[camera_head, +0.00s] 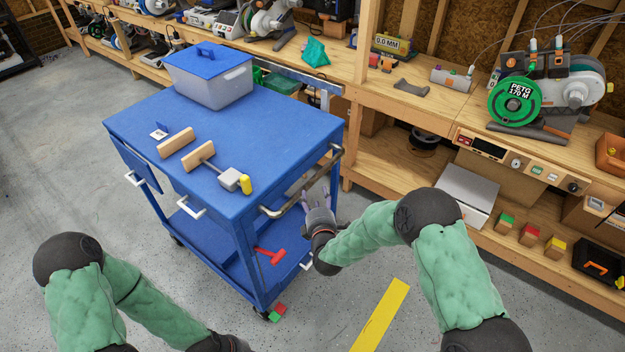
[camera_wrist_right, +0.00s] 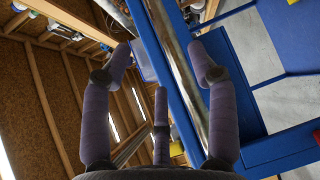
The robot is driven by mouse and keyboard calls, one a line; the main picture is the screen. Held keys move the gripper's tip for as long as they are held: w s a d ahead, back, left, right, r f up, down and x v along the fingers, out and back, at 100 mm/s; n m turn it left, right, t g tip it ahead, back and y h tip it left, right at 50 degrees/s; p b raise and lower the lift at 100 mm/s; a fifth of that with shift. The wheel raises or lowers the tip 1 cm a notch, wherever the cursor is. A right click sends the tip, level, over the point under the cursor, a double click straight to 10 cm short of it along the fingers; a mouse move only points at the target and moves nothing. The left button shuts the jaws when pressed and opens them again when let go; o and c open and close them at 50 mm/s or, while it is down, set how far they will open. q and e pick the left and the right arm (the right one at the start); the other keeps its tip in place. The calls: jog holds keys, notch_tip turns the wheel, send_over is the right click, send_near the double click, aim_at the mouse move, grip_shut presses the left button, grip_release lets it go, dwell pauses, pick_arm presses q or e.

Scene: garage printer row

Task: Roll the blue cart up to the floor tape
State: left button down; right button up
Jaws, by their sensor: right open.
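The blue cart (camera_head: 255,125) stands on the floor left of centre, beside the wooden bench. Its metal push handle (camera_head: 300,190) is at its right end. The yellow floor tape (camera_head: 381,318) lies on the floor in front of the cart's right end, apart from it. My right gripper (camera_head: 317,197) is open close to the handle. In the right wrist view, the handle bar (camera_wrist_right: 180,75) runs lengthwise between the spread fingers of my right gripper (camera_wrist_right: 162,55); I cannot tell whether they touch it. My left arm shows at the lower left, but its gripper is out of view.
The workbench (camera_head: 430,100) runs along the back and right. Floor at left is clear.

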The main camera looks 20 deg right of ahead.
aim_at(313, 183)
jog(key=w, duration=0.3)
jog(key=w+d+f+b, duration=0.1)
jog(key=w, duration=0.2)
jog(key=w+b, duration=0.1)
jog(key=w, duration=0.2)
jog(key=shift+w+d+f, duration=0.15)
jog(key=shift+f, duration=0.1)
grip_shut()
